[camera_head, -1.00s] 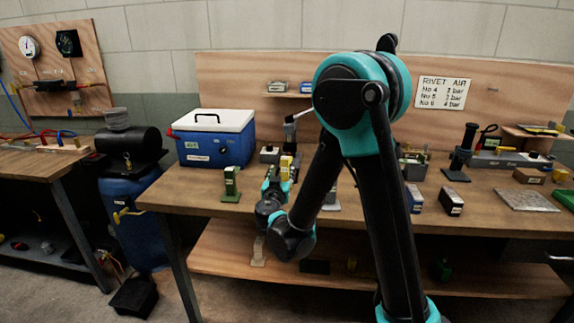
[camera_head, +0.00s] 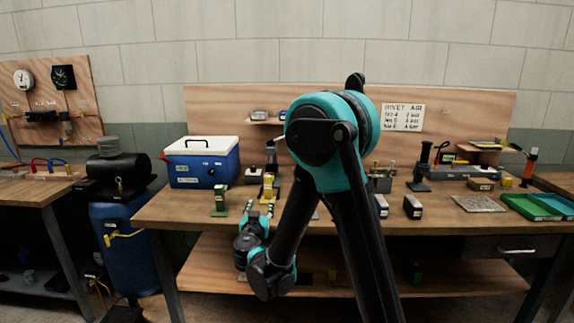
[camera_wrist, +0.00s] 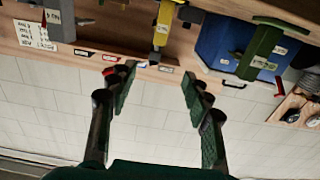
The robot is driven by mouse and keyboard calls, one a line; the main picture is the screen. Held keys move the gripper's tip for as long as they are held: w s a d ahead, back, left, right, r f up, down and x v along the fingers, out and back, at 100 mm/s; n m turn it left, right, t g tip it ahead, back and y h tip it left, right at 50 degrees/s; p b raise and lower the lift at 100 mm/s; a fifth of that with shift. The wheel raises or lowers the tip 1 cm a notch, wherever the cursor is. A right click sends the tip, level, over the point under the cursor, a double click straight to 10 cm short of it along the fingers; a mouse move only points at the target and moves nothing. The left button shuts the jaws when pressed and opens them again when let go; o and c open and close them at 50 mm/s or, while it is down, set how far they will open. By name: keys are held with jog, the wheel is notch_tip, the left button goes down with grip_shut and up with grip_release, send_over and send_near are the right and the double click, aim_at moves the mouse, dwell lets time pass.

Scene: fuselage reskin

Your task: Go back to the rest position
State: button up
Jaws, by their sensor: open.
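My arm, black and teal, stands in front of the workbench (camera_head: 165,213) in the head view, with its elbow raised and its forearm folded down to the left. My gripper (camera_head: 258,210) is at the bench's front edge, near a yellow block (camera_head: 268,185) and a green block (camera_head: 220,200). In the wrist view, which looks upside down, my gripper (camera_wrist: 158,95) has its two fingers wide apart with nothing between them. The yellow block (camera_wrist: 162,25) and the green block (camera_wrist: 262,50) show beyond the fingertips.
A blue cooler (camera_head: 203,172) with a white lid stands at the back left of the bench. A grey plate (camera_head: 478,203) and a green tray (camera_head: 530,207) lie at the right. A blue tank (camera_head: 130,250) stands left of the bench. A lower shelf (camera_head: 440,283) runs underneath.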

jog(key=s+d+f+m+g+h, duration=0.1)
jog(key=s+d+f+g, duration=0.15)
jog(key=d, duration=0.65)
jog(key=s+d+f+g+h, duration=0.2)
jog(key=s+d+g, duration=0.15)
jog(key=d, duration=0.45)
jog(key=s+d+f+m+g+h, duration=0.1)
jog(key=s+d+f+g, duration=0.2)
jog(key=d, duration=0.6)
jog(key=s+d+f+n+g+y, duration=0.1)
jog(key=s+f+g+y, duration=0.1)
jog(key=s, duration=0.7)
jog(key=s+d+f+n+g+y, duration=0.1)
jog(key=s+f, duration=0.4)
jog(key=s, duration=0.5)
jog(key=shift+s+f+n+g+y, duration=0.15)
jog(key=shift+s+n+g+y, duration=0.15)
jog(key=shift+g+y, duration=0.65)
jog(key=shift+o, duration=0.2)
jog(key=shift+d, duration=0.1)
